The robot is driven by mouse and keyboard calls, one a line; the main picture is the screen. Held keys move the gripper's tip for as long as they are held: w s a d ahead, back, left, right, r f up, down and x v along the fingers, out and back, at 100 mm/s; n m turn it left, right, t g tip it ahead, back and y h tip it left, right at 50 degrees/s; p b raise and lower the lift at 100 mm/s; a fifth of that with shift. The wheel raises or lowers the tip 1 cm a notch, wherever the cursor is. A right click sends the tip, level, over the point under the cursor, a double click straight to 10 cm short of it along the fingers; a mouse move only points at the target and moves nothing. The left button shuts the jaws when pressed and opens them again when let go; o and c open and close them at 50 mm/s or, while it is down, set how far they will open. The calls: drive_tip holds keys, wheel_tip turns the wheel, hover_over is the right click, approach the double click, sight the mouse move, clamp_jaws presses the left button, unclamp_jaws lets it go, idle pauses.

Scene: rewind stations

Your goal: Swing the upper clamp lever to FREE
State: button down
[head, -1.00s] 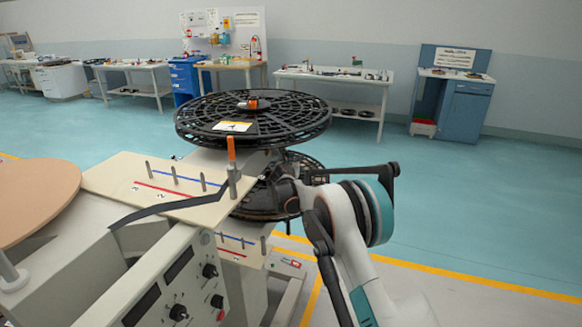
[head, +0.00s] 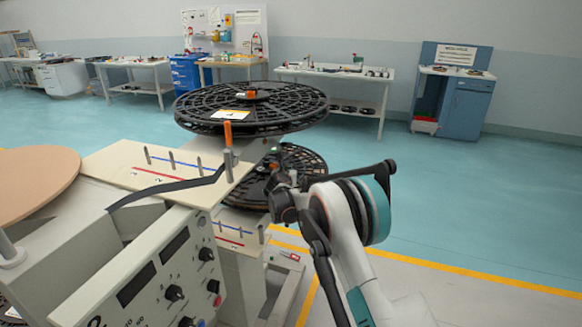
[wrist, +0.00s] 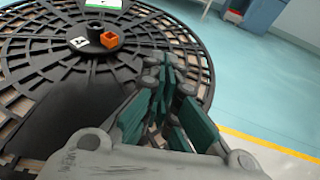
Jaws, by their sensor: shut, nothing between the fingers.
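The upper black spoked reel (head: 300,117) lies flat on its hub, with a small orange clamp lever (head: 251,94) at the centre; its FREE marking is not readable. A lower black reel (head: 305,160) sits beneath it and to the right, partly hidden by my arm. My gripper (head: 279,170) is at the lower reel's near side, below the upper reel and apart from the upper lever. In the wrist view, my gripper (wrist: 172,88) has its green-padded fingers together and empty, over the edge of a reel (wrist: 40,82) whose hub carries an orange block (wrist: 109,40).
An orange-tipped post (head: 228,140) stands on the beige plate (head: 110,165), left of my gripper. A control panel (head: 150,275) with knobs is at the front left. Benches (head: 335,78) line the far wall. Open floor (head: 450,190) lies to the right.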

drive_tip(key=shift+s+a+f+b, duration=0.1)
drive_tip(key=shift+s+f+b, duration=0.4)
drive_tip(key=shift+s+f, duration=0.65)
drive_tip(key=s+d+r+m+g, duration=0.1)
drive_tip(key=s+d+r+m, duration=0.35)
drive_tip(key=r, duration=0.25)
drive_tip(key=s+d+r+m+g, duration=0.1)
drive_tip(key=s+d+r+m, duration=0.35)
drive_tip(key=r, duration=0.25)
drive_tip(key=s+d+r+m+g, duration=0.1)
drive_tip(key=s+d+r+m, duration=0.3)
drive_tip(key=s, duration=0.4)
drive_tip(key=s+d+r+m+g, duration=0.1)
drive_tip(key=s+d+r+m, duration=0.35)
drive_tip(key=s, duration=0.45)
drive_tip(key=s+d+f+m+g, duration=0.1)
drive_tip(key=s+m, duration=0.4)
drive_tip(key=s, duration=0.7)
drive_tip(key=s+d+f+m+g+y, duration=0.1)
drive_tip(key=s+f+m, duration=0.3)
drive_tip(key=s, duration=0.9)
drive_tip(key=s+d+f+m+g+y, duration=0.1)
drive_tip(key=s+f+m, duration=0.1)
drive_tip(key=s+m, duration=0.5)
drive_tip(key=s, duration=0.6)
drive_tip(key=shift+s+d+f+m, duration=0.2)
drive_tip(key=shift+d+f+m, duration=0.15)
drive_tip(key=shift+f, duration=0.05)
